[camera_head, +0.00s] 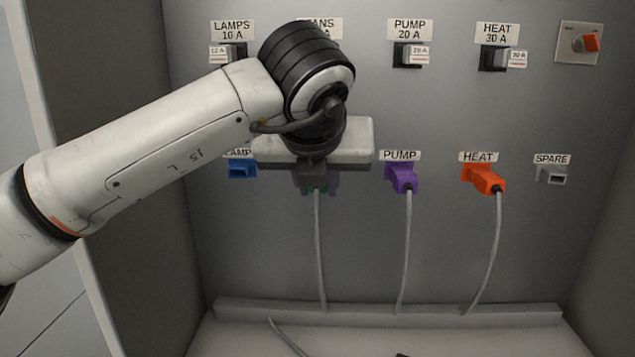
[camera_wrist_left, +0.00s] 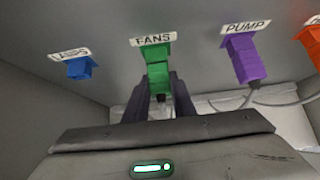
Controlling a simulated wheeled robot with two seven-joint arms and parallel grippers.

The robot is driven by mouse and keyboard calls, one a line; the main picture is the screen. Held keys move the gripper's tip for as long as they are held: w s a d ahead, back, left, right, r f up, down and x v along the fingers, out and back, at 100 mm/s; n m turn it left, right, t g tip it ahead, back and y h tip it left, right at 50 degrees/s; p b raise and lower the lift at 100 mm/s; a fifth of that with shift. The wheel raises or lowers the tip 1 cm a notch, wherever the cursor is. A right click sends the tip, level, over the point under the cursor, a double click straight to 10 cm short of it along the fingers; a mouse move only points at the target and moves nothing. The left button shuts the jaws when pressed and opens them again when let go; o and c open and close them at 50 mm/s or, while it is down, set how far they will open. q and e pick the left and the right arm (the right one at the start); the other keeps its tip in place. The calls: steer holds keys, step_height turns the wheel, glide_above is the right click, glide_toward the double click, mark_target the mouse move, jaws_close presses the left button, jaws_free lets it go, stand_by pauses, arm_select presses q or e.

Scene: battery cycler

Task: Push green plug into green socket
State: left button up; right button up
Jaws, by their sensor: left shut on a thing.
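The green plug (camera_wrist_left: 158,76) is between the two dark fingers of my left gripper (camera_wrist_left: 160,92) in the left wrist view. The gripper is shut on it. The green socket (camera_wrist_left: 155,51) is under the FANS label, and the plug lines up with it and appears to meet it. I cannot tell how deep the plug sits. My right gripper is not in view.
The blue LAMPS socket (camera_head: 242,169) is empty, to the left. A purple PUMP plug (camera_head: 402,178) and an orange HEAT plug (camera_head: 484,178) sit at the right with hanging cables. A grey SPARE socket (camera_head: 552,174) is empty.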

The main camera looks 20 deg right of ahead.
arm_select(q)
steer(key=shift+w, duration=0.1)
steer(key=o, duration=0.9)
